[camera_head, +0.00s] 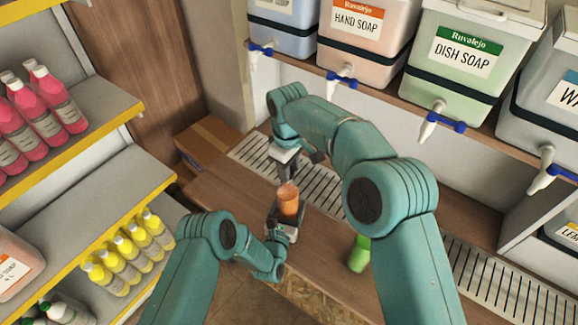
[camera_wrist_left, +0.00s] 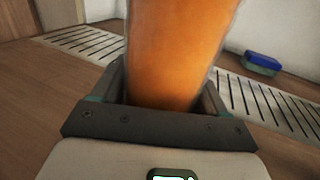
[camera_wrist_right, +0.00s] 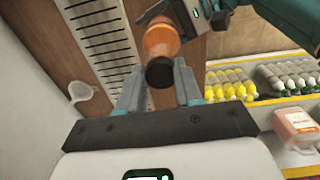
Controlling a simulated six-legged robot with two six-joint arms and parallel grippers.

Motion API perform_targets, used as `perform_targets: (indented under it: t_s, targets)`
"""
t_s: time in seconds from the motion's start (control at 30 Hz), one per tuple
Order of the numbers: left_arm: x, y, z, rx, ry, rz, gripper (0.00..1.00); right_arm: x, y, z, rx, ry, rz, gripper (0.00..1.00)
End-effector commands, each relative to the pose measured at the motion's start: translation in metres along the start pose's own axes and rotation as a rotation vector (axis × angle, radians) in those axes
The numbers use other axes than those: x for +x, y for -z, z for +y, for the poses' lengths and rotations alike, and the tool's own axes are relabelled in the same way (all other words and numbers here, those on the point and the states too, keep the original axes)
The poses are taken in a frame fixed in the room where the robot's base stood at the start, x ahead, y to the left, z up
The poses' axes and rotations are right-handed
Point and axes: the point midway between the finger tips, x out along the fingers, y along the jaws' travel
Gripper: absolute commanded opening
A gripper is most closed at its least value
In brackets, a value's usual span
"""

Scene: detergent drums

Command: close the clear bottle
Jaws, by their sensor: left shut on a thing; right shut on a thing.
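The clear bottle (camera_head: 288,203), filled with orange liquid, is upright above the wooden counter. My left gripper (camera_head: 284,222) is shut around its body; in the left wrist view the bottle (camera_wrist_left: 178,50) fills the space between the fingers. My right gripper (camera_head: 285,172) is just above the bottle's top, pointing down. In the right wrist view a dark cap (camera_wrist_right: 159,73) is between its fingertips, in line with the bottle (camera_wrist_right: 160,42) beyond it. Whether the cap touches the bottle's mouth is hidden.
A green bottle (camera_head: 358,253) stands on the counter to the right. A slotted drain grate (camera_head: 258,158) runs along the back, below soap drums (camera_head: 455,70) with taps. A blue-topped item (camera_wrist_left: 262,62) is near the grate. Shelves with yellow bottles (camera_head: 128,247) are left.

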Motion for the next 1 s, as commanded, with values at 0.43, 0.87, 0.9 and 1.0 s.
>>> perform_targets:
  t_s: [0.43,0.87,0.9,1.0]
  targets:
    - [-0.002,0.004,0.000,0.000,-0.001,0.012,0.19,0.018,0.000,0.000,0.000,0.001,-0.001,0.07]
    - [-0.003,0.005,0.000,0.000,0.000,0.014,0.19,0.018,0.000,0.000,0.000,0.000,-0.001,0.07]
    - [-0.003,0.005,0.000,0.000,0.000,0.014,0.19,0.019,0.000,0.000,0.000,0.000,-0.001,0.07]
    - [-0.003,0.005,0.000,-0.001,0.000,0.014,0.19,0.021,0.000,0.000,0.000,0.000,-0.001,0.07]
